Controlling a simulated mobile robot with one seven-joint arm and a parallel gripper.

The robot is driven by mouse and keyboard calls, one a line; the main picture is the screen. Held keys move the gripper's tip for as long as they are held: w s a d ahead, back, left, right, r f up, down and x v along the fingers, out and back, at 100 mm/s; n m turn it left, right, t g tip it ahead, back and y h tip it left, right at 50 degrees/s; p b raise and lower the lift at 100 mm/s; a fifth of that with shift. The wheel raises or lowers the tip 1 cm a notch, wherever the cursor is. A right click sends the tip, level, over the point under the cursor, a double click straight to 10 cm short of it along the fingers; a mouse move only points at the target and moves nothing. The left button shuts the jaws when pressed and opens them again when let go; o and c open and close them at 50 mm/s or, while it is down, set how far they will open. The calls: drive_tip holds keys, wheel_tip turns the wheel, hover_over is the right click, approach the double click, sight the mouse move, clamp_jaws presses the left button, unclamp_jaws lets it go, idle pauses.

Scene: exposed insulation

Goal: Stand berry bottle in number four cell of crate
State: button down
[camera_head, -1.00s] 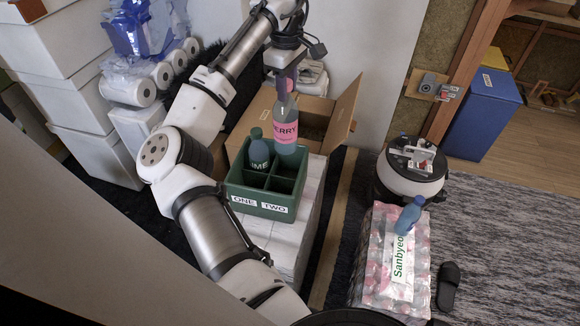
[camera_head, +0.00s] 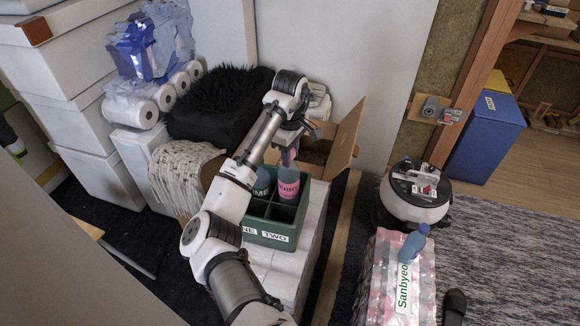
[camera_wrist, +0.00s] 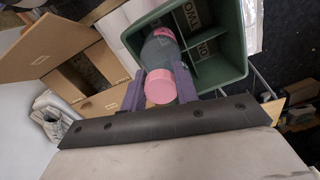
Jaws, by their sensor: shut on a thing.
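The berry bottle (camera_head: 288,187), with a pink label and pink cap, is upright over the rear right part of the green crate (camera_head: 268,238). Its lower end is hidden inside that rear right cell, and I cannot tell whether it touches the floor. My gripper (camera_head: 289,158) is shut on the bottle's neck from above. In the wrist view the fingers (camera_wrist: 160,86) lie on either side of the pink cap (camera_wrist: 160,88). The front cells, labelled ONE and TWO, look empty.
The crate sits on a white stack (camera_head: 290,268). An open cardboard box (camera_head: 345,138) stands right behind it. A bottle pack (camera_head: 384,285) with a blue bottle (camera_head: 412,244) on top and a round robot (camera_head: 415,196) are at the right. A woven throw (camera_head: 182,172) lies left.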

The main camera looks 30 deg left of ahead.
sight(289, 178)
wheel_tip(289, 178, down, 5)
drive_tip(key=shift+r+p, duration=0.1)
drive_tip(key=shift+p, duration=0.4)
drive_tip(key=c, duration=1.1)
unclamp_jaws()
drive_tip(key=shift+o, duration=0.2)
